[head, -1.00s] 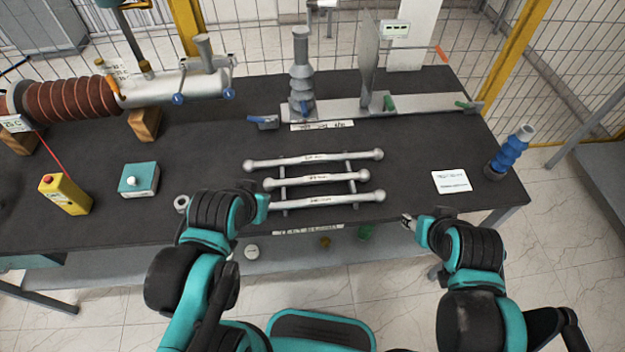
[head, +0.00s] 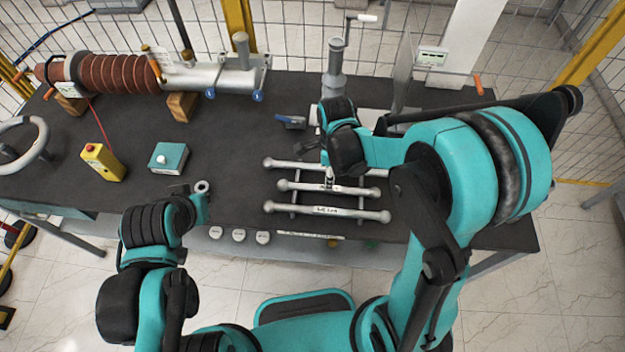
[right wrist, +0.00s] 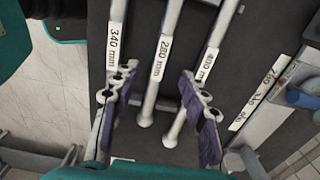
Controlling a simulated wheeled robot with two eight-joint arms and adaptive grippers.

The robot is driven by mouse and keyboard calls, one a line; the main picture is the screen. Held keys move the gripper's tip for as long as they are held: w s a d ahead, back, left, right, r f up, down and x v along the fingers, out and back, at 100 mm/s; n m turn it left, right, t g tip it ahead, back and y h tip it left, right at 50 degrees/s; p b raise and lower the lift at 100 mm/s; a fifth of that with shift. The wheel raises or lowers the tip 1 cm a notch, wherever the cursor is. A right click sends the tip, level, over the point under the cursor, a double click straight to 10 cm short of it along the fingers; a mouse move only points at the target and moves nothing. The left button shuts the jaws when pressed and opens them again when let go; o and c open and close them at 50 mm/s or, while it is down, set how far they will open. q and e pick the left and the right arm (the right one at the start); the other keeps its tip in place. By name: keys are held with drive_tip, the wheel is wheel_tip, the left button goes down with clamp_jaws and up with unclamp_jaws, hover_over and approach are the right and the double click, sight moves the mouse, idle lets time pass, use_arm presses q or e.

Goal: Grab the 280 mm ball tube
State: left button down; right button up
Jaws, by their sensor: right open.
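Three grey ball-ended tubes lie side by side on a small rack on the dark table. The 280 mm tube (head: 354,190) is the middle one; its label reads in the right wrist view (right wrist: 150,100). The 340 mm tube (head: 350,212) lies in front of it. My right gripper (head: 328,180) is above the middle tube. In the right wrist view my right gripper (right wrist: 158,84) is open, with its fingers on either side of the 280 mm tube, not closed on it. My left gripper (head: 203,207) is by the table's front edge; its fingers are not clear.
A teal box (head: 168,158) and a yellow box (head: 102,162) stand to the left. A brown ribbed bushing (head: 115,73) lies at the back left. A grey upright part (head: 335,72) stands behind the rack.

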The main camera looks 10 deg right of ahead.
drive_tip(key=shift+w+a+f, duration=0.1)
drive_tip(key=shift+a+f, duration=0.1)
drive_tip(key=shift+f, duration=0.15)
drive_tip(key=f+b, duration=0.1)
drive_tip(key=f, duration=0.4)
drive_tip(key=f+b, duration=0.1)
drive_tip(key=f, duration=0.1)
drive_tip(key=shift+d+f+b, duration=0.25)
drive_tip(key=shift+d+b, duration=0.05)
drive_tip(key=shift+r, duration=0.1)
clamp_jaws()
